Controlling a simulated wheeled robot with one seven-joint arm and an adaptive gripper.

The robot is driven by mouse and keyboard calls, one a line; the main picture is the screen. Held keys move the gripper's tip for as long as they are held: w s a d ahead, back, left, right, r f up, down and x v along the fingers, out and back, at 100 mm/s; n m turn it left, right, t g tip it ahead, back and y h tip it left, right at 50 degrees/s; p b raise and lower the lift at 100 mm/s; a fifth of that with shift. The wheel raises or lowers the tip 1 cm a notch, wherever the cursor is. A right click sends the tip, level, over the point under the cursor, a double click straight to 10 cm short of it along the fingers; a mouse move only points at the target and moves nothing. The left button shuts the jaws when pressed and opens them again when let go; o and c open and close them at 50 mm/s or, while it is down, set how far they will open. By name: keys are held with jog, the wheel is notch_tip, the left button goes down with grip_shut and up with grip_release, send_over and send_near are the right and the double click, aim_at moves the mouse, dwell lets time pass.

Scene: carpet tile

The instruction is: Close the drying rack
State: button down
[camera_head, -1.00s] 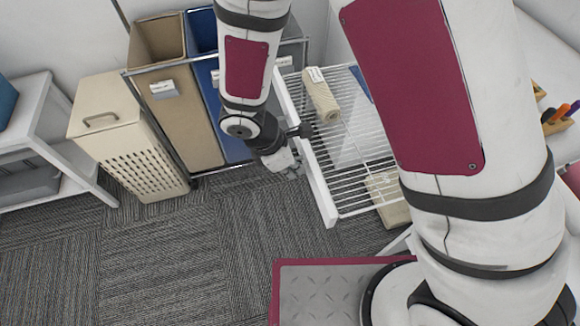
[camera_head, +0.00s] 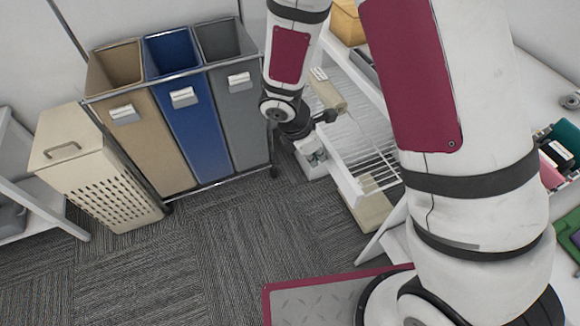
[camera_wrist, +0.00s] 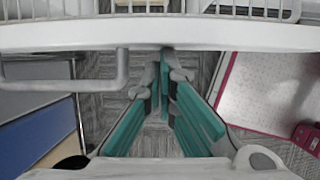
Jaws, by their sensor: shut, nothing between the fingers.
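The drying rack is a white wire pull-out shelf (camera_head: 368,150) with a white front panel (camera_head: 346,184), under the white counter at right of centre in the head view. It stands partly out. My gripper (camera_head: 316,160) is at the outer side of the front panel. In the wrist view the panel (camera_wrist: 200,36) crosses the top, with a bar handle (camera_wrist: 100,84) on the left and wires behind it. My gripper's teal fingers (camera_wrist: 166,68) are shut and empty, pointing at the panel. Whether they touch it is unclear. My arm hides part of the rack.
Beige, blue (camera_head: 188,130) and grey bins in a metal frame stand left of my gripper, beside a perforated hamper (camera_head: 92,170). The carpet (camera_head: 225,240) in front is clear.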

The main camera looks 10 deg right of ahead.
aim_at(324, 124)
jog(key=w+d, duration=0.1)
jog(key=d, duration=0.3)
jog(key=w+d, duration=0.1)
jog(key=d, duration=0.3)
jog(key=w+d, duration=0.1)
jog(key=d, duration=0.3)
jog(key=shift+w+d, duration=0.2)
jog(key=shift+w, duration=0.05)
